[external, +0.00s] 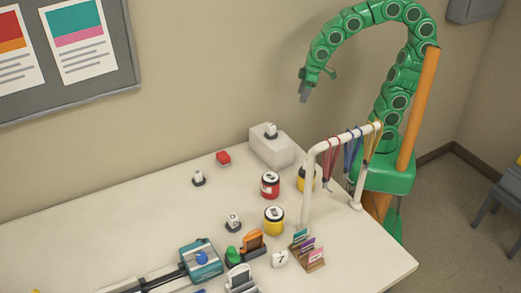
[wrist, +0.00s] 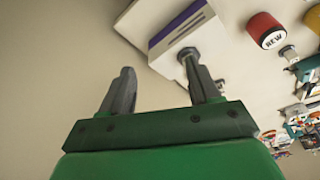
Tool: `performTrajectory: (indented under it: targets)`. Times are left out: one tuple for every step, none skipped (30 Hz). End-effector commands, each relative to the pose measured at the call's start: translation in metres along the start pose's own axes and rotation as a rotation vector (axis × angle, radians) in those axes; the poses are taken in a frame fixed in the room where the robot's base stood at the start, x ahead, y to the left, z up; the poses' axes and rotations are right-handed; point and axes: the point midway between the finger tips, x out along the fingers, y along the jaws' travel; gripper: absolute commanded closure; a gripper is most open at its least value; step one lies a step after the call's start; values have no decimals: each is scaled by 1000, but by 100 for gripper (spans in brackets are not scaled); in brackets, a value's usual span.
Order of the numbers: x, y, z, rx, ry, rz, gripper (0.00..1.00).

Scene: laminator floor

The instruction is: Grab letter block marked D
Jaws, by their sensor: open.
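Several small pale blocks are on the table, and their marks are too small to read, so I cannot tell which is D. One pale block on a dark base (external: 198,177) stands at the left. Another (external: 233,220) is nearer the front. A third (external: 270,130) sits on top of a white box. A loose white block with a dark mark (external: 280,258) lies near the front. My gripper (external: 317,85) is open and empty, raised above and right of the white box. In the wrist view its two fingers (wrist: 158,66) are apart.
The white box (external: 272,150) also shows in the wrist view (wrist: 180,32). Red (external: 270,186) and yellow (external: 274,222) canisters stand near it. A white rack (external: 307,190) with hanging coloured straps stands at right. The left part of the table (external: 100,225) is clear.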

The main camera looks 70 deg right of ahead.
Motion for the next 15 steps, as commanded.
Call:
performTrajectory:
  targets:
    - [8, -14, -20, -36, 42, -10, 38]
    - [11, -22, -31, -54, 69, -16, 38]
    - [16, -34, -47, -77, 110, -25, 38]
    - [19, -43, -57, -95, 135, -32, 38]
    - [23, -52, -69, -113, 165, -40, 38]
    - [27, -65, -82, -135, 201, -50, 38]
    - [29, -76, -93, -153, 233, -60, 38]
    - [31, -87, -102, -170, 260, -70, 38]
    - [34, -102, -115, -191, 299, -83, 38]
    - [37, -114, -123, -208, 325, -94, 38]
    - [39, -126, -132, -224, 353, -106, 38]
    - [41, -143, -143, -245, 391, -122, 38]
    - [42, -156, -150, -261, 420, -136, 38]
    - [43, -169, -158, -276, 449, -149, 38]
    - [45, -188, -166, -296, 484, -168, 38]
